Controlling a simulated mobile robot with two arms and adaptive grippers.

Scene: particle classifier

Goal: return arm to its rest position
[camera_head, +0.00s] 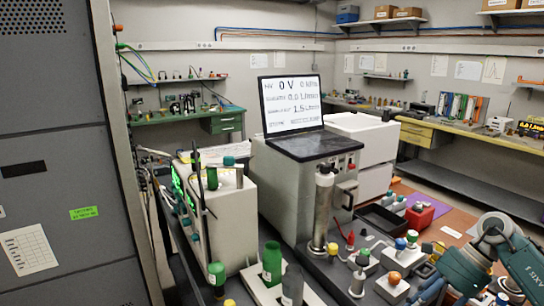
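My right arm (495,250) comes in at the lower right corner, with a grey round joint and teal links bent downward. It is above the right end of the dark work surface, near the small knobbed blocks. The fingers of my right gripper cannot be made out; the arm runs out of the picture at the bottom. My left arm and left gripper do not show.
A particle classifier (325,185) carries a laptop-like screen (290,103) reading 0 V. A metal cylinder (322,210) stands before it. A white instrument (232,205), green bottles (271,262) and knobbed blocks (393,282) crowd the front. A grey cabinet (60,130) bounds the left.

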